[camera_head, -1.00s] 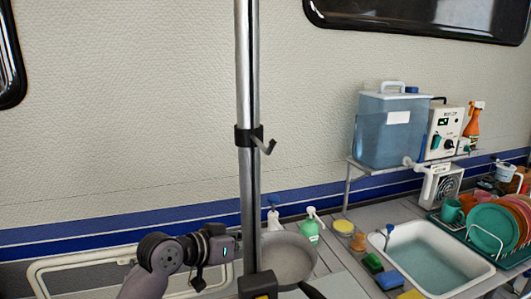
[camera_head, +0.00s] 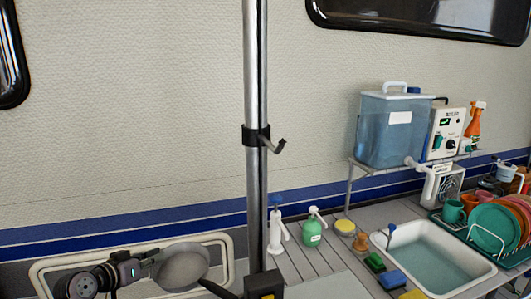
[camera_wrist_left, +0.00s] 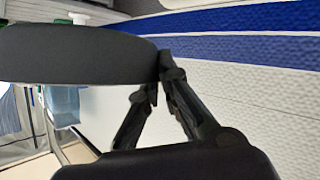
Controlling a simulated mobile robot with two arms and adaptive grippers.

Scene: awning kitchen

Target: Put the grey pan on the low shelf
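The grey pan (camera_head: 182,268) is tilted at the lower left in the head view, in front of the pale framed panel on the wall. Its dark handle (camera_head: 217,291) points down to the right. My left gripper (camera_head: 148,262) is at the pan's left rim. In the left wrist view, the pan (camera_wrist_left: 75,55) shows as a dark broad disc, and the fingers (camera_wrist_left: 160,75) close on its rim. The pan is held in the air. My right gripper is not in view. I cannot make out a low shelf in these views.
A metal pole (camera_head: 256,130) with a hook stands just right of the pan. Soap bottles (camera_head: 312,230), sponges and a sink (camera_head: 436,262) are on the counter to the right. A rack (camera_head: 350,170) there carries a water tank (camera_head: 393,130).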

